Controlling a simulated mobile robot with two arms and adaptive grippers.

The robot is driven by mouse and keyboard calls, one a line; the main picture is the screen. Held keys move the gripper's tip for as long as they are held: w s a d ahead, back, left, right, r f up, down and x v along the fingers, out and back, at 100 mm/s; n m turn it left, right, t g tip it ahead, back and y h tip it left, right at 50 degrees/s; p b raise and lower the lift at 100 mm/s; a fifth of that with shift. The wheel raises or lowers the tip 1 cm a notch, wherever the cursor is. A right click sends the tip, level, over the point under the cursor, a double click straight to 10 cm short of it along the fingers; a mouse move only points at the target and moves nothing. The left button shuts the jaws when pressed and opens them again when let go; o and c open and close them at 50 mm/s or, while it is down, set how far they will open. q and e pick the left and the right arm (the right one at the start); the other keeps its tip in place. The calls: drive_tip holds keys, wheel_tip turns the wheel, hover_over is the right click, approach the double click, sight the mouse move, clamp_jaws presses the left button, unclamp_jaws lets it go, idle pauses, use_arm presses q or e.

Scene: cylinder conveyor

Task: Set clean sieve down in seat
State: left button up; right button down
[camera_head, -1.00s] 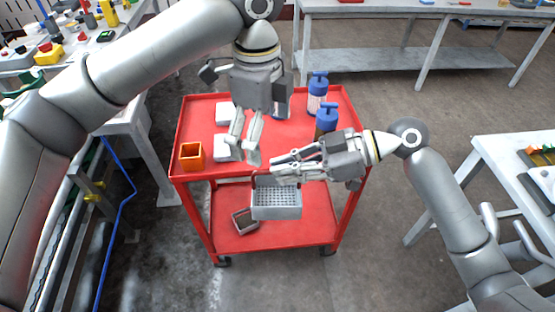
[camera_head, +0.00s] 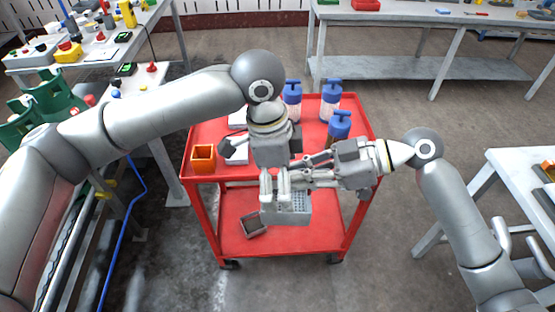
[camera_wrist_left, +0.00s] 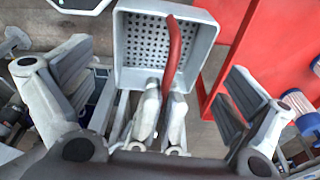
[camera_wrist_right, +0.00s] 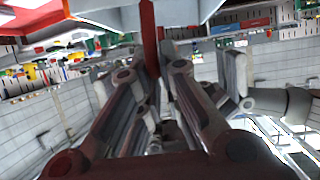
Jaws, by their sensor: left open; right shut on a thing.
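A grey sieve (camera_head: 292,210) with a perforated floor hangs in front of the red cart. Its red handle (camera_wrist_left: 174,55) and holes show in the left wrist view. My right gripper (camera_head: 303,180) is shut on the red handle, which rises between its fingers in the right wrist view (camera_wrist_right: 150,45). My left gripper (camera_head: 275,186) is open beside the sieve, its fingers spread wide on either side of my right fingers and the handle, with nothing gripped. I cannot make out the seat in these views.
The red cart (camera_head: 305,245) carries an orange open box (camera_head: 203,158), white blocks and several blue-topped bottles (camera_head: 339,124). A small dark grey tray (camera_head: 253,224) lies tilted on its lower shelf. Workbenches stand left, right and behind. A blue cable (camera_head: 132,195) runs at left.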

sight(302, 215)
use_arm(q)
drive_tip(key=shift+d+f, duration=0.2)
drive_tip(key=shift+f, duration=0.95)
drive_tip(key=shift+d+f, duration=0.15)
drive_tip(key=shift+f, duration=1)
drive_tip(key=c, duration=0.7)
drive_tip(key=shift+c, duration=1.1)
use_arm(e)
drive_tip(key=c, duration=1.8)
unclamp_jaws()
use_arm(q)
drive_tip(key=shift+s, duration=0.1)
use_arm(e)
drive_tip(key=shift+o, duration=1.4)
